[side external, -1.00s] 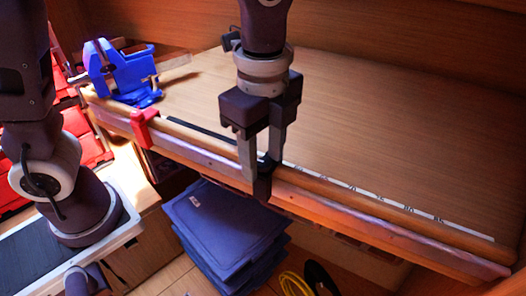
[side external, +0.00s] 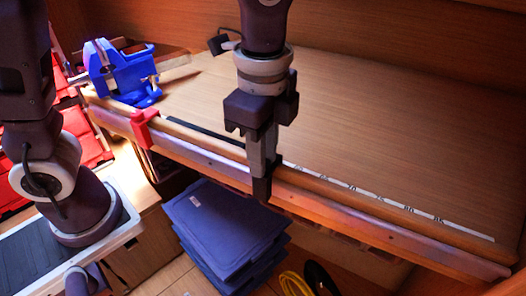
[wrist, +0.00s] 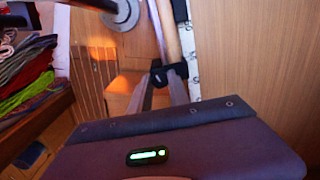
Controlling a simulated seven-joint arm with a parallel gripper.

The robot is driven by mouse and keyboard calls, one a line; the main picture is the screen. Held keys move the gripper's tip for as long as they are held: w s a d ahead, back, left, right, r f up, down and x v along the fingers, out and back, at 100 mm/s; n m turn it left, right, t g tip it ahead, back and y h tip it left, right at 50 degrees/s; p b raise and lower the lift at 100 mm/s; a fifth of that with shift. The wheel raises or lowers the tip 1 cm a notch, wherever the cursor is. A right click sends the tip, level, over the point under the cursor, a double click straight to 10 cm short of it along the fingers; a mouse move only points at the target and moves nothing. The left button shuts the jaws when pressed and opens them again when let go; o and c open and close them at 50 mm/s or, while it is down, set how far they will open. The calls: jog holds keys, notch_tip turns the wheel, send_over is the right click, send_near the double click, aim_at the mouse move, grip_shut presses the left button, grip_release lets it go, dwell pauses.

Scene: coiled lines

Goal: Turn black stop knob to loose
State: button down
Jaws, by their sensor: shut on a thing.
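The black stop (side external: 262,188) sits on the wooden rail (side external: 330,192) along the bench's front edge, just left of the printed scale (side external: 365,192). My gripper (side external: 262,168) is above it, pointing down, with its fingers close together and their tips at the stop. In the wrist view, the black stop (wrist: 160,76) shows between the tips of my gripper (wrist: 162,80). The jaws are shut on the stop's knob, which the fingers mostly hide. I cannot tell which way the knob points.
A red stop (side external: 145,127) sits further left on the rail. A blue vise (side external: 120,72) stands at the bench's back left corner. The bench top (side external: 390,120) is otherwise clear.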

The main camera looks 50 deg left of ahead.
jog(key=n, duration=1.1)
jog(key=shift+n, duration=2)
jog(key=c, duration=1.2)
grip_release()
jog(key=shift+c, duration=0.2)
notch_tip(320, 180, up, 7)
jog(key=shift+r, duration=0.1)
